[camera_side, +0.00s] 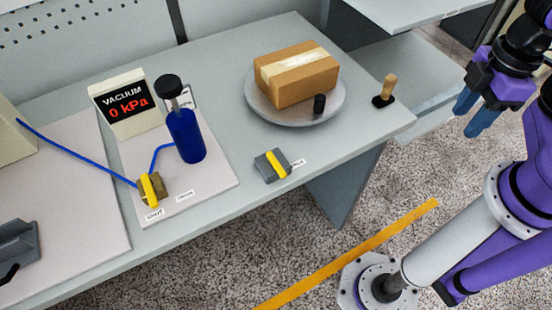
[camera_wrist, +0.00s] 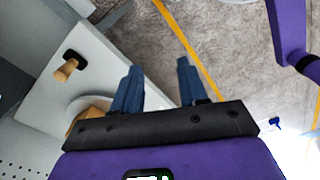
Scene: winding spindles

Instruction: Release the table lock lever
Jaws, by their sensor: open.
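A grey block with a yellow lever (camera_side: 277,164) sits on the bench near its front edge, in front of the round turntable (camera_side: 257,110); it looks like the table lock. A small label lies beside it, too small to read. A taped cardboard box (camera_side: 297,75) and a small dark cylinder (camera_side: 319,104) stand on the turntable. My gripper (camera_side: 467,121) is open and empty, off the bench's right end and well apart from the lever. Its two blue fingers also show in the wrist view (camera_wrist: 159,65), with floor between them. The lever does not show in the wrist view.
A wooden-handled tool (camera_side: 388,88) stands at the bench's right corner. Left of the lever are a blue bottle with a black knob (camera_side: 186,136), a yellow-handled brass valve (camera_side: 151,188) with blue tubing, and a vacuum display (camera_side: 125,102) reading 0 kPa. A shelf overhangs the back right.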

